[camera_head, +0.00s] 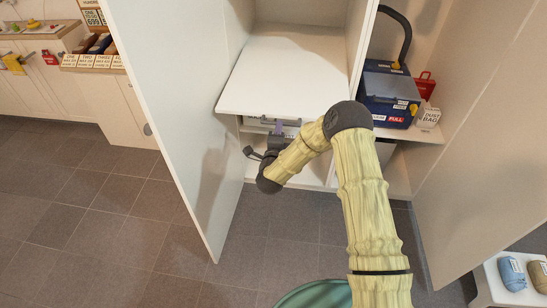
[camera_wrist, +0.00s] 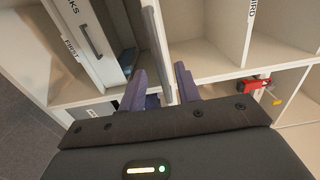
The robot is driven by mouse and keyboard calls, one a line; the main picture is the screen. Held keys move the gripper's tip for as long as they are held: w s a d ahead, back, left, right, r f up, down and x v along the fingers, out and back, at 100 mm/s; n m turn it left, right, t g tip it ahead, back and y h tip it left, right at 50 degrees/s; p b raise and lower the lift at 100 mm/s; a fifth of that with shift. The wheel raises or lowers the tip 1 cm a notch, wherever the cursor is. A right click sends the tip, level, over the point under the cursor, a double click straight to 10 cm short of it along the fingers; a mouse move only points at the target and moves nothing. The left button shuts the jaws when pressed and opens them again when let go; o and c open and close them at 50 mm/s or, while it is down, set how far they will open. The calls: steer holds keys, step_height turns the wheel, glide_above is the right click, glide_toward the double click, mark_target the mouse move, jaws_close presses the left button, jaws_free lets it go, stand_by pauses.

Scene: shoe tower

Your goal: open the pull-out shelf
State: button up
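The white board (camera_head: 290,75) that looks like the pull-out shelf is inside the open cabinet; its front edge sticks out over the lower compartments. My gripper (camera_head: 279,128) is just under that front edge, partly hidden by my wrist. In the wrist view, the two purple fingers of my gripper (camera_wrist: 160,82) are apart, on either side of a long pale grey bar or board edge (camera_wrist: 156,45). I cannot tell whether either finger touches it, or whether it is the shelf's edge or a handle.
A white drawer front with a grey handle (camera_wrist: 90,40) is beside the bar. The left cabinet door (camera_head: 165,110) and right door (camera_head: 490,140) stand open. A blue box with a black hose (camera_head: 388,95) and a dust bag box (camera_head: 428,118) stand at right. Tiled floor (camera_head: 100,225) is clear at left.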

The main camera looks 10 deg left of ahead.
steer(key=s+b, duration=0.2)
steer(key=s, duration=1.3)
steer(key=shift+s+a, duration=0.3)
steer(key=w+d+r+n+g+y+p, duration=0.25)
steer(key=d+r+n+g+p, duration=0.4)
steer(key=r+n, duration=0.35)
steer(key=s+d+r+n+g+h+p, duration=0.1)
steer(key=s+d+r+n+g+p, duration=0.1)
steer(key=s+d+r+n+g, duration=0.2)
steer(key=s+d+r+n+g+h+p, duration=0.1)
steer(key=s+d+r+n+g+p, duration=0.2)
steer(key=s+d, duration=0.8)
steer(key=s+r+n+g, duration=0.1)
steer(key=s+r+g, duration=0.1)
steer(key=s+r, duration=0.1)
steer(key=shift+s+d, duration=0.25)
steer(key=shift+s, duration=0.45)
